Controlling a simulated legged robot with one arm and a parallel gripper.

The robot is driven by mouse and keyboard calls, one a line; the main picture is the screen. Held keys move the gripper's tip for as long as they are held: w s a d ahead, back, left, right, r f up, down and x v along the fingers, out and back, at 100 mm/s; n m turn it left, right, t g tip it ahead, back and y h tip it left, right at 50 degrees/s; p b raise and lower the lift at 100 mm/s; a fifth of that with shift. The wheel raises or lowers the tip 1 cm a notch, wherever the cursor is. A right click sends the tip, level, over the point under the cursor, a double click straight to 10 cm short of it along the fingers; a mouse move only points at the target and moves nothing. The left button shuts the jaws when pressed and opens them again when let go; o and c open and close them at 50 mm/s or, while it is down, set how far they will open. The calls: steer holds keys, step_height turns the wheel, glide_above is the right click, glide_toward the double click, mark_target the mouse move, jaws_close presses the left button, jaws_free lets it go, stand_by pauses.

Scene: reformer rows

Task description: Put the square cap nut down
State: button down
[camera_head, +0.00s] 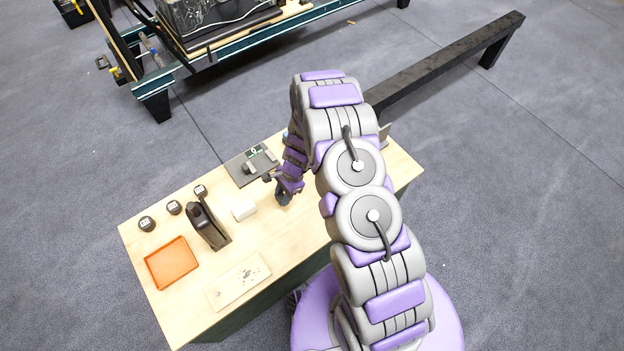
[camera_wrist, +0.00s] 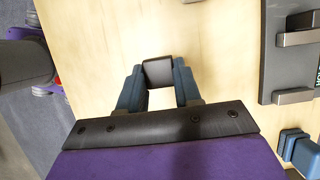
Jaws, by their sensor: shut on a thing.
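The square cap nut (camera_wrist: 158,72) is a small dark block with a squarish face in the wrist view. My gripper (camera_wrist: 158,76) is shut on it, with one blue-grey fingertip on each side. Pale tabletop shows around it; I cannot tell whether the nut touches the table. In the head view my gripper (camera_head: 282,197) points down over the middle of the wooden table (camera_head: 300,230), and the nut cannot be made out there.
A dark plate with metal fittings (camera_head: 243,172) lies behind my gripper. Bare tabletop lies nearer the front.

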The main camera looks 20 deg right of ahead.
steer(key=b, duration=0.2)
glide_above(311, 182)
steer(key=shift+d+f, duration=0.1)
steer(key=shift+f, duration=0.6)
steer(key=shift+w+d, duration=0.15)
steer(key=shift+d, duration=0.4)
steer(key=shift+d+f+b, duration=0.2)
steer(key=shift+f+b, duration=0.15)
step_height(311, 182, down, 3)
steer(key=shift+r+b, duration=0.15)
steer(key=shift+b, duration=0.35)
steer(key=shift+f, duration=0.2)
steer(key=shift+a+r, duration=0.1)
steer(key=shift+r, duration=0.05)
steer(key=shift+f, duration=0.35)
steer(key=c, duration=0.8)
jaws_free()
